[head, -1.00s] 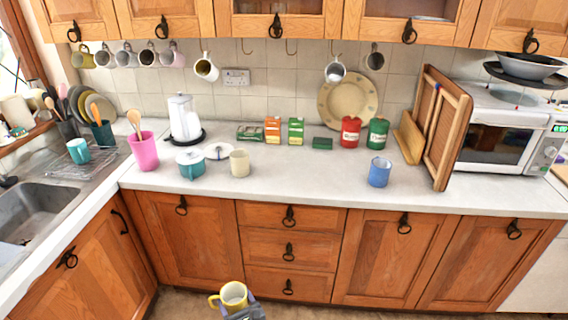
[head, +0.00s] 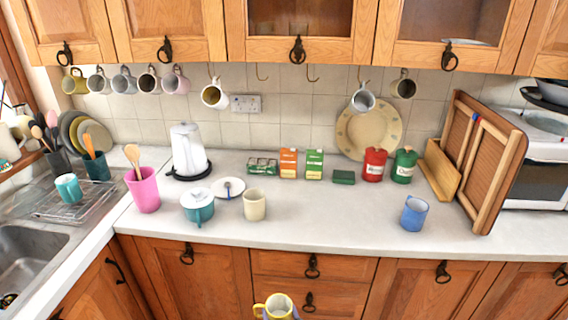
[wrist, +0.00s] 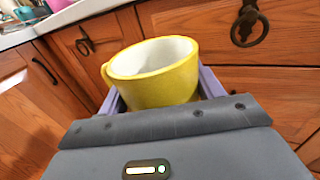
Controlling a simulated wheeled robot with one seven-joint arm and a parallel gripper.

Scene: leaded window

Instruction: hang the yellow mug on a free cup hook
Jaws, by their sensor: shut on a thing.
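The yellow mug (head: 279,307) is at the bottom edge of the head view, in front of the drawers and below the counter top. It is upright with its handle to the left. My gripper (wrist: 160,95) is shut on the yellow mug (wrist: 155,80), with a lilac finger on each side of it in the wrist view. Two empty cup hooks, a left one (head: 262,73) and a right one (head: 312,75), hang under the wall cupboards. Several mugs hang left of them, the nearest a white mug (head: 215,95).
The counter (head: 320,215) holds a kettle (head: 188,152), a teal pot (head: 198,207), a cream mug (head: 254,205), a blue mug (head: 414,214) and a pink utensil pot (head: 144,192). Tins and boxes stand along the back.

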